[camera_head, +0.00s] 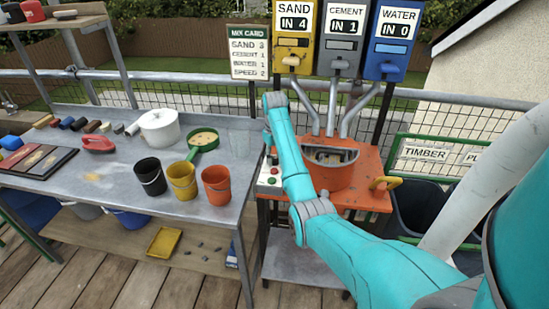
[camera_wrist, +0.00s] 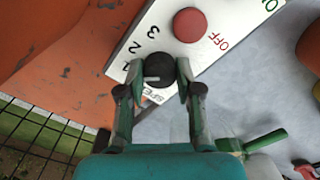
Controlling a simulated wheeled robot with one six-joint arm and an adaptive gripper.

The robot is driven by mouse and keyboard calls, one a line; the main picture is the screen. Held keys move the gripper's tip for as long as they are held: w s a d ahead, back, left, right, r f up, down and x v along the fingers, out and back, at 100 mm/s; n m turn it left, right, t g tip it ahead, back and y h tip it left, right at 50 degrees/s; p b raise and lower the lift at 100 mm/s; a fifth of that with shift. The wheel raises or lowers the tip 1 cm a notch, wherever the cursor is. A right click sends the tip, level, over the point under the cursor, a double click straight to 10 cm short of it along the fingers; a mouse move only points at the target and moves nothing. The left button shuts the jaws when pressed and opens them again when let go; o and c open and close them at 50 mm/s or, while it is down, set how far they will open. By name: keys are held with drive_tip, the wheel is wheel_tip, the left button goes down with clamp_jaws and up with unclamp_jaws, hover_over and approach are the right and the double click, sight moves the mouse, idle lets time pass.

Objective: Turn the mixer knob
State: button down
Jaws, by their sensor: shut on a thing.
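The black mixer knob (camera_wrist: 160,64) sits on a white control panel (camera_wrist: 122,54) in the wrist view. It has a short white pointer mark, which points roughly left in the picture. Numbers 2 and 3 show beside it, and a speed label is partly covered below. My gripper (camera_wrist: 158,76) is shut on the knob, one finger on each side. In the head view the white panel (camera_head: 263,181) is on the left of the orange mixer (camera_head: 369,163); my arm hides the gripper and knob there.
A red OFF button (camera_wrist: 190,25) is close to the knob. A mix card (camera_head: 249,53) reads sand 3, cement 1, water 1, speed 2. Sand (camera_head: 293,24), cement (camera_head: 343,26) and water (camera_head: 394,29) hoppers stand behind. Buckets (camera_head: 182,182) are on the left bench.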

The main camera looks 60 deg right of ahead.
drive_tip(key=shift+n, duration=0.4)
drive_tip(key=c, duration=0.8)
unclamp_jaws()
drive_tip(key=shift+o, duration=0.2)
